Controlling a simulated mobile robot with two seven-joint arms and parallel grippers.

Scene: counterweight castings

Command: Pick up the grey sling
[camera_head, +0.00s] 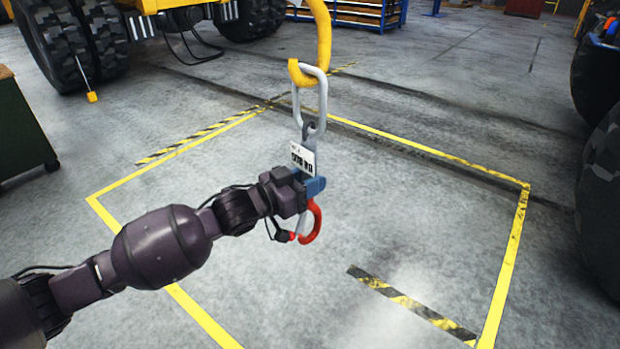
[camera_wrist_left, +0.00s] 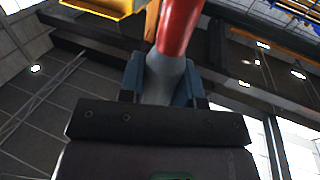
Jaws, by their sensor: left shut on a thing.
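The grey sling (camera_head: 309,132) hangs upright from a yellow crane hook (camera_head: 322,35) by its long grey link. It has a white tag with dark lettering and a red hook (camera_head: 316,222) at its bottom end. My left gripper (camera_head: 313,187) is shut on the sling just above the red hook and below the tag. In the left wrist view the blue fingers stand on both sides of a grey part of the sling (camera_wrist_left: 164,82), with a red part (camera_wrist_left: 180,25) above it. The fingers hide some of the sling. My right gripper is not in view.
A yellow-lined floor area (camera_head: 430,152) with black-and-yellow strips lies below, bare where I see it. A large-tyred yellow vehicle (camera_head: 190,8) stands at the back left. Dark tyres (camera_head: 600,190) stand at the right edge. A green cabinet (camera_head: 20,130) is at the left edge.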

